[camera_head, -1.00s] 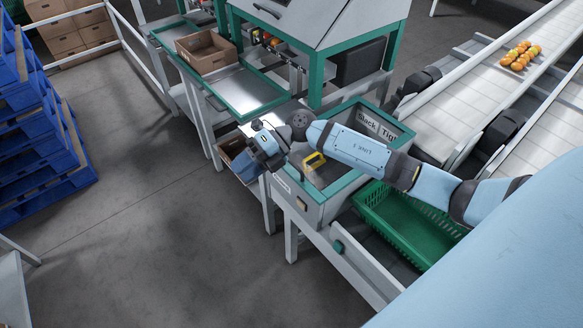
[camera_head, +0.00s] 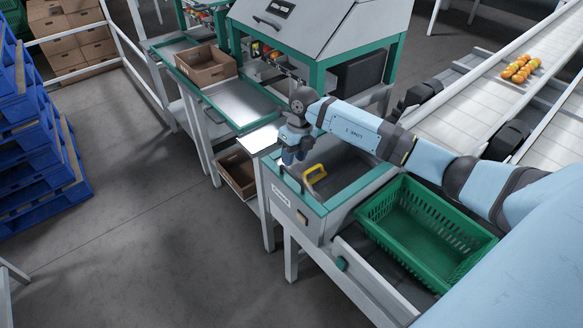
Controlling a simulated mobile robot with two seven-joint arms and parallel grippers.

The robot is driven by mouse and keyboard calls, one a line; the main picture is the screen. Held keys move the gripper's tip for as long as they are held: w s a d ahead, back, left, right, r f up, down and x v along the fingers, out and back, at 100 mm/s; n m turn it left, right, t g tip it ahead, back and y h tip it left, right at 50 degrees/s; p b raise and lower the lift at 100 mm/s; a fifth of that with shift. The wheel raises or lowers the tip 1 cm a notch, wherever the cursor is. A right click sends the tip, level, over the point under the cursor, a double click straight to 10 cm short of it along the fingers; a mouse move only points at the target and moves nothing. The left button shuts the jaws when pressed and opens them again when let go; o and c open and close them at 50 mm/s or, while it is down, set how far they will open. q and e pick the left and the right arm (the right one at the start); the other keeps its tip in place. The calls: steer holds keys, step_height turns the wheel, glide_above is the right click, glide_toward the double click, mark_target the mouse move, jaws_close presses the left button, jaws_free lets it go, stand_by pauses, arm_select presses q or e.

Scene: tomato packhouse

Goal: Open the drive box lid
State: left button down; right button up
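The drive box (camera_head: 297,215) is a grey box with a green-framed top, standing in the middle of the view. Its lid (camera_head: 356,187) looks like a green frame around a see-through pane and appears down. A dark bar handle (camera_head: 291,180) sits at its front left edge. A yellow handle (camera_head: 315,173) shows inside the frame. My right gripper (camera_head: 289,161) points down at the box's left edge, close to the dark handle; I cannot tell whether they touch. Its fingers are too small and dark to read. My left gripper is not in view.
A green crate (camera_head: 371,213) stands right of the box. A cardboard box (camera_head: 205,74) rests on the green-edged table behind, another (camera_head: 236,172) on a low shelf. Conveyors (camera_head: 470,105) carry fruit at the right. The floor at left is clear up to the blue pallets (camera_head: 45,165).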

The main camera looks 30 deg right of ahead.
mark_target(291, 172)
steer(key=shift+a+f, duration=0.25)
steer(key=shift+f, duration=0.8)
steer(key=shift+a+f, duration=0.2)
steer(key=shift+f, duration=0.85)
steer(key=shift+c, duration=0.5)
jaws_close()
